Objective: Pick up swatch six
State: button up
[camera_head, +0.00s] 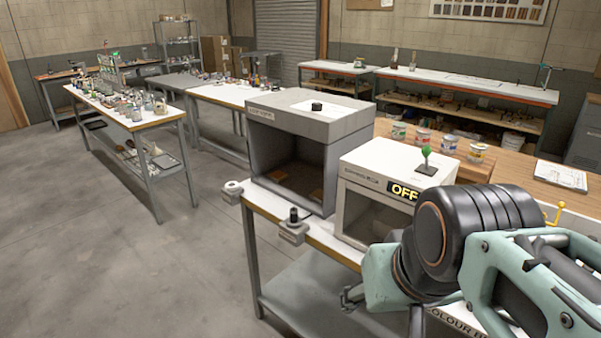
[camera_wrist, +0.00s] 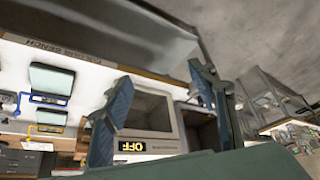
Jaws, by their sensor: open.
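I cannot make out which thing is swatch six; no readable number shows in either view. In the head view my arm covers much of the bench at the lower right.
A grey booth (camera_head: 262,133) stands left of the white booth marked OFF (camera_head: 352,203). Several small tins, including one tin (camera_head: 399,131), stand on a wooden surface behind. A green-topped stand (camera_head: 426,163) sits on the white booth. The floor (camera_head: 90,240) at left is clear.

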aim_at(317, 195)
jog(key=i+j+z, duration=0.25)
jog(key=i+j, duration=0.9)
jog(key=i+j+z, duration=0.1)
jog(key=j+z, duration=0.15)
jog(key=i+j+u, duration=0.15)
jog(key=i+j, duration=0.1)
jog(key=i, duration=0.1)
